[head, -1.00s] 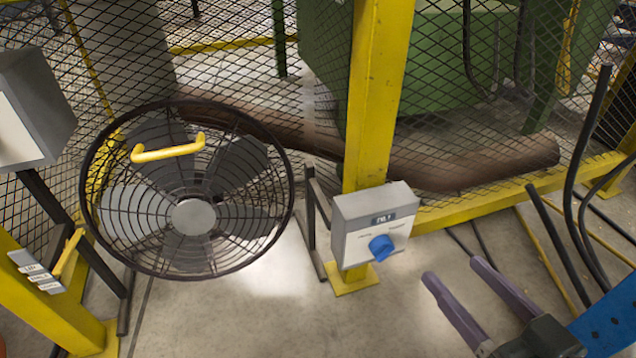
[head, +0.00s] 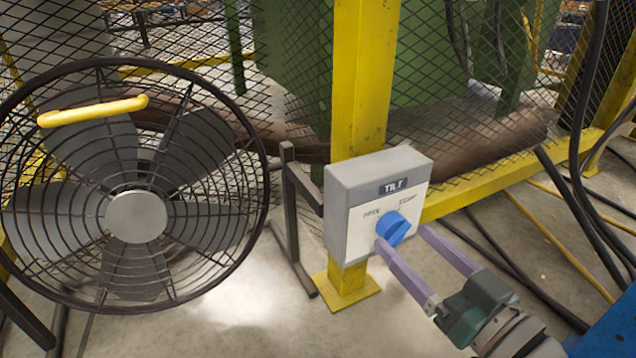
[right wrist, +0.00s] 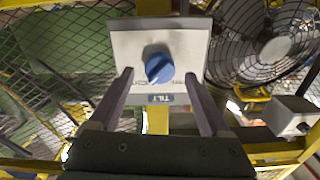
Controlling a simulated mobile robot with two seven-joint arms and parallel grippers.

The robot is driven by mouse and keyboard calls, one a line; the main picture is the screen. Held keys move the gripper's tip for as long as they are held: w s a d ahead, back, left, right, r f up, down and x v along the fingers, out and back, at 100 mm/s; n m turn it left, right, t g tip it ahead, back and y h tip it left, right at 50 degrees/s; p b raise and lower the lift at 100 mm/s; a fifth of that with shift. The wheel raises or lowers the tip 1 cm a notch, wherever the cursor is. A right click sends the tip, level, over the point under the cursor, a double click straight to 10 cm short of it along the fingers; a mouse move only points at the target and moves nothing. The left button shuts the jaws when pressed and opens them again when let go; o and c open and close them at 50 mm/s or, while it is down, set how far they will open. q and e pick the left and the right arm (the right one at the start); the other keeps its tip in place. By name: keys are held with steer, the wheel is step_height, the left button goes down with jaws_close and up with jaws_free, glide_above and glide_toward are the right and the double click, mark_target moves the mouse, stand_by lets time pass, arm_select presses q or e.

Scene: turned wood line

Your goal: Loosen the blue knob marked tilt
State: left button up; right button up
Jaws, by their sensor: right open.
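The blue knob (head: 397,228) sits on the white front of a grey box marked TILT (head: 375,168), fixed to a yellow post. In the right wrist view the knob (right wrist: 159,68) lies beyond the fingertips, about midway between them. My right gripper (head: 402,237) is open, with its two purple fingers pointing at the box. In the head view the near finger's tip overlaps the knob's lower left edge, and the other finger is to the right of it. In the right wrist view nothing is between the fingers, and neither is seen touching the knob. My left gripper is not in view.
A large caged fan (head: 135,217) with a yellow handle (head: 93,111) stands to the left of the box. A yellow post (head: 362,80) and black mesh fence are behind. Dark hoses (head: 590,130) hang at the right. The floor in front of the post is clear.

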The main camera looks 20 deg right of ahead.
steer(key=shift+w, duration=0.85)
jaws_close()
